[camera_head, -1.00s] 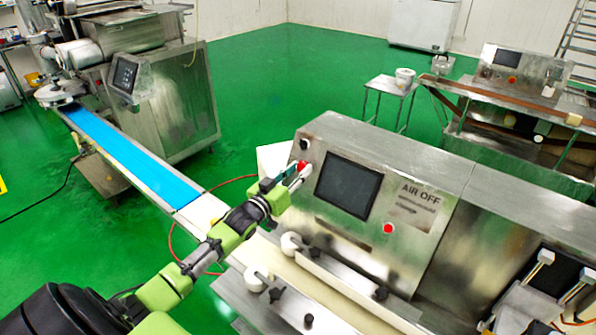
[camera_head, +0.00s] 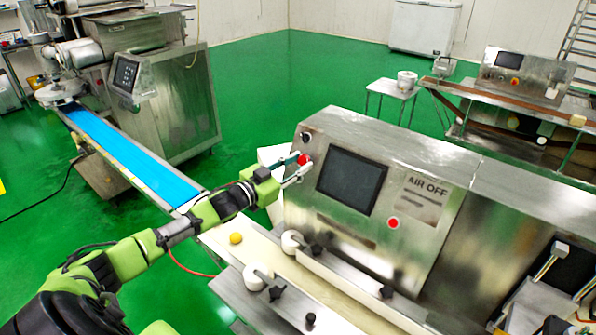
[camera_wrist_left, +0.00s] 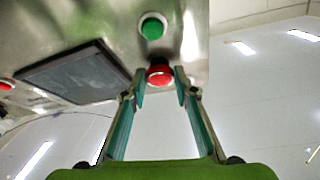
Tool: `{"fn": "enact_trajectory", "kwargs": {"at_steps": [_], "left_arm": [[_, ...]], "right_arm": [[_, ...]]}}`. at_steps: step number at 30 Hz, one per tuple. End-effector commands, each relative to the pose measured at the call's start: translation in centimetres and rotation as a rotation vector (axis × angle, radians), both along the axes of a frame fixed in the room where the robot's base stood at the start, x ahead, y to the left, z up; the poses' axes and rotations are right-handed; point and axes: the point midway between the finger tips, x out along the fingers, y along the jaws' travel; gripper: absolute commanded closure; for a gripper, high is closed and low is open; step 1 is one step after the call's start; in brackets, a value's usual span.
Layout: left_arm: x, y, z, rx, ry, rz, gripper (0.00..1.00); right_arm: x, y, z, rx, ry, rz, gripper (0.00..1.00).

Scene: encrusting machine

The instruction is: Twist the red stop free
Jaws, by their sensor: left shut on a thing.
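The red stop (camera_head: 303,159) is a round red mushroom button on the upper left of the steel machine's front panel. In the left wrist view the red stop (camera_wrist_left: 159,73) sits below a green button (camera_wrist_left: 152,27). My left gripper (camera_head: 301,166) reaches it from the left, with one finger on each side of the red cap. In the left wrist view my left gripper (camera_wrist_left: 160,84) has its two fingertips around the cap and is shut on it. The base of the stop is partly hidden. My right gripper is out of view.
A dark screen (camera_head: 351,181) is right of the stop, and a second red button (camera_head: 393,223) is lower on the panel. White knobs (camera_head: 291,241) stick up in front. A yellow ball (camera_head: 236,238) lies on the pale belt. A blue conveyor (camera_head: 130,155) runs at left.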

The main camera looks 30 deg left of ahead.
Motion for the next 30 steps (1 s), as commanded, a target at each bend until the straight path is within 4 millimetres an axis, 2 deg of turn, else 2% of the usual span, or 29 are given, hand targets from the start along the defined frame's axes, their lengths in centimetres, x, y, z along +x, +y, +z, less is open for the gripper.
{"fn": "enact_trajectory", "kwargs": {"at_steps": [3,12,30], "left_arm": [[0.1,0.3,0.0,0.079,-0.008,-0.036,0.95],[0.1,0.3,0.2,0.205,-0.017,-0.099,0.95],[0.2,0.3,0.3,0.244,-0.022,-0.118,0.95]], "right_arm": [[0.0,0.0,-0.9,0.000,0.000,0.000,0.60],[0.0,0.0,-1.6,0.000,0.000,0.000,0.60],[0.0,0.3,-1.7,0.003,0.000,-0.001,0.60]]}}
